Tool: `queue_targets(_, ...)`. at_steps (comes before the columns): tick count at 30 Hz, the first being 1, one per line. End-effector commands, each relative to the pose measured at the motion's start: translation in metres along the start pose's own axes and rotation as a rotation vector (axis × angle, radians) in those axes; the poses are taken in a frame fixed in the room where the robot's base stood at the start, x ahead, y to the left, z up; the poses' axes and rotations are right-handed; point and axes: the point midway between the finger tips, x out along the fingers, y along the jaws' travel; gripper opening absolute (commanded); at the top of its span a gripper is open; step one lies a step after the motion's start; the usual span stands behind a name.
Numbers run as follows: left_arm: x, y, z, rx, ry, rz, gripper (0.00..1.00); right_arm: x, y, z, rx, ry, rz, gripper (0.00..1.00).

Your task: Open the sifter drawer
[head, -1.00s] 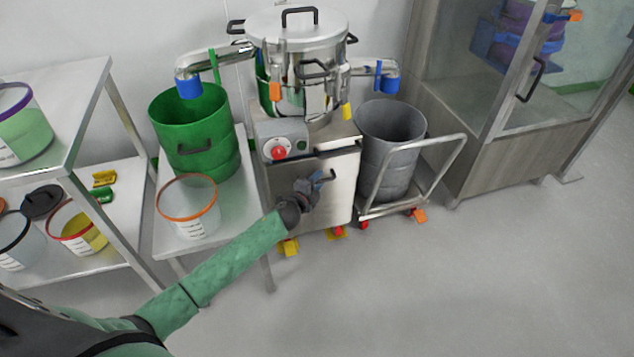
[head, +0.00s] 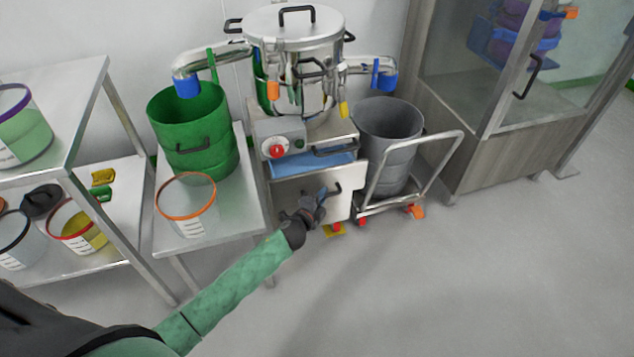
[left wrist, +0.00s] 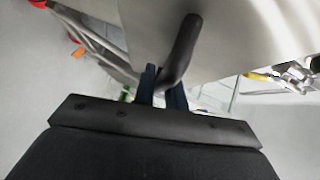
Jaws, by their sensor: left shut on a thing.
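The sifter (head: 297,75) is a steel machine with a lidded drum on a cabinet. Its drawer (head: 295,197) has a plain steel front and stands pulled out, with a strip of blue interior (head: 316,164) showing above the front. My left gripper (head: 322,197) is at the drawer front, shut on the dark bar handle (head: 337,188). In the left wrist view the handle (left wrist: 181,48) runs down between the two blue fingers (left wrist: 160,90). My right gripper is not in view.
A green bin (head: 192,130) and a clear tub (head: 187,205) stand on a steel table left of the sifter. A grey bin (head: 388,135) sits on a trolley (head: 432,175) to the right. The floor in front is clear.

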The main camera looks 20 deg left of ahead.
Motion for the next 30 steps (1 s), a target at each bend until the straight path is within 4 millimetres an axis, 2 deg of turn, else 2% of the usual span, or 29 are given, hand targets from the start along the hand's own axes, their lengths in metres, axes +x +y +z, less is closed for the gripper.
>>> queue_targets(1,-0.014,0.005,-0.013,-0.005,0.000,0.004,0.00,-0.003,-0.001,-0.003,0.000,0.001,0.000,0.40)
queue_targets(6,-0.052,0.017,-0.051,-0.005,-0.001,0.005,0.00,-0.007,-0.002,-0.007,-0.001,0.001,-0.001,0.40)
queue_targets(15,-0.108,0.034,-0.107,-0.003,-0.002,0.003,0.00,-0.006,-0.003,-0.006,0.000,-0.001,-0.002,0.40)
queue_targets(21,-0.131,0.041,-0.130,-0.003,-0.002,0.003,0.00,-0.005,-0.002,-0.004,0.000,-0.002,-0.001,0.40)
queue_targets(30,-0.144,0.044,-0.142,0.001,-0.002,0.002,0.00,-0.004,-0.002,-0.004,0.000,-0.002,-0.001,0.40)
